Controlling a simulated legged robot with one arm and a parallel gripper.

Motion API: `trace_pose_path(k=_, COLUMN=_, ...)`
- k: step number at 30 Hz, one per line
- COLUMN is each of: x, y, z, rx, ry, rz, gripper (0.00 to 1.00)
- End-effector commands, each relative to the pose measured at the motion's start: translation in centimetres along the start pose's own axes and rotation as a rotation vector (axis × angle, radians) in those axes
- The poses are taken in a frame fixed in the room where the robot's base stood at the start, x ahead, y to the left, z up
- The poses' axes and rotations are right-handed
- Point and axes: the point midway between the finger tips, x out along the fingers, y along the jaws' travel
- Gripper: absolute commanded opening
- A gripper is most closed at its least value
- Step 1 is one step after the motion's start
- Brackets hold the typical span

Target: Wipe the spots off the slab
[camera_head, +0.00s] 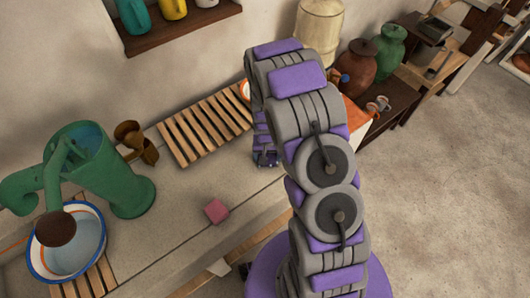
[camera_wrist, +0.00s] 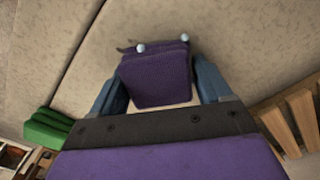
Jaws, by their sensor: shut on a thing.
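The slab (camera_head: 165,235) is a grey-beige stone counter along the wall, crossed by a thin dark line; it also fills the top of the wrist view (camera_wrist: 250,45). My gripper (camera_head: 265,158) is low over or at the slab near the slatted rack. In the wrist view my gripper (camera_wrist: 160,78) has its blue fingers shut on a dark purple block (camera_wrist: 155,75). Two small pale blue beads and dark marks show at the block's far edge; I cannot tell what they are. Whether the block touches the slab is unclear. I make out no certain spots.
A pink block (camera_head: 216,211) lies on the slab near its front edge. A wooden slatted rack (camera_head: 205,125) lies behind. A green pump (camera_head: 110,170), brown cups (camera_head: 137,140) and a blue-rimmed basin (camera_head: 92,240) stand left. Jars (camera_head: 363,65) stand at the back right.

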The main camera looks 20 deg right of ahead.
Motion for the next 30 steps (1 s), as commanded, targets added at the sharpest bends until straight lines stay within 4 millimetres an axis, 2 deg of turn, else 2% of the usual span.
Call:
trace_pose_path(k=9, x=0.2, y=1.4, z=2.1, rx=0.000, ry=-0.002, rz=0.000, gripper=0.37)
trace_pose_path(k=17, x=0.3, y=1.9, z=2.7, rx=0.000, ry=-0.003, rz=0.000, gripper=0.37)
trace_pose_path(k=30, x=0.0, y=3.7, z=5.2, rx=0.000, ry=-0.001, rz=0.000, gripper=0.37)
